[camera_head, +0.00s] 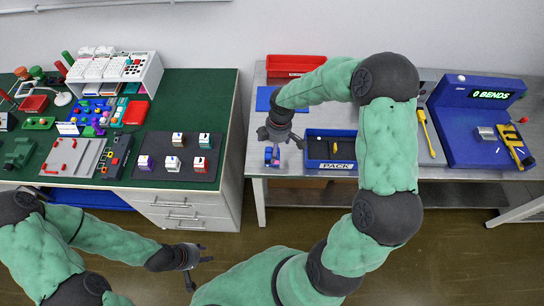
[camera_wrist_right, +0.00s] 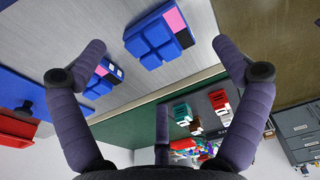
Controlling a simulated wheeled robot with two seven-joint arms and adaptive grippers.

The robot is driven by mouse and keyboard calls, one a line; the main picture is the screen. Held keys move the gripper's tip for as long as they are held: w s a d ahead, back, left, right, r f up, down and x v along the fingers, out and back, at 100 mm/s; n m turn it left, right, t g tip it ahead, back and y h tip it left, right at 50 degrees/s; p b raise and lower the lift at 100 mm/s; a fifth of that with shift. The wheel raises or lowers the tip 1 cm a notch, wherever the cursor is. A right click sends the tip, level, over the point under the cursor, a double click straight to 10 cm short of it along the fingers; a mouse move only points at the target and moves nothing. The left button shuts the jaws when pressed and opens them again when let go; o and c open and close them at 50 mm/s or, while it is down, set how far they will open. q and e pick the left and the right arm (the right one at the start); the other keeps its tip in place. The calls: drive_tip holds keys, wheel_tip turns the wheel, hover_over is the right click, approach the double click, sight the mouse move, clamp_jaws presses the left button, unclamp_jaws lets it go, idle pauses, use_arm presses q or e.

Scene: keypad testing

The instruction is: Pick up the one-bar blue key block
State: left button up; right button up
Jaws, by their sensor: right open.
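My right gripper (camera_head: 281,143) is open above the left end of the grey bench. Its fingers are spread and empty in the right wrist view (camera_wrist_right: 160,60). A small blue and purple-pink block (camera_head: 272,156) lies just below it near the bench's front edge. The right wrist view shows a blue piece with raised square pads and a pink patch (camera_wrist_right: 157,42) between the fingers, and a similar blue piece (camera_wrist_right: 102,80) partly behind the left finger. I cannot make out a bar marking on either. My left gripper (camera_head: 200,262) is open and empty, low in front of the green bench.
Several coloured key blocks (camera_head: 172,163) stand on a dark mat on the green bench. A blue PACK tray (camera_head: 331,164) is right of my right gripper. A red bin (camera_head: 295,67) and a blue panel (camera_head: 266,98) lie behind. A blue tester (camera_head: 461,130) stands far right.

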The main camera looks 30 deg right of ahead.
wheel_tip(320, 180, down, 5)
drive_tip(key=shift+a+r+b, duration=0.1)
drive_tip(key=shift+a+b, duration=0.05)
drive_tip(key=shift+b, duration=0.65)
drive_tip(key=shift+r, duration=0.1)
drive_tip(key=c, duration=1.3)
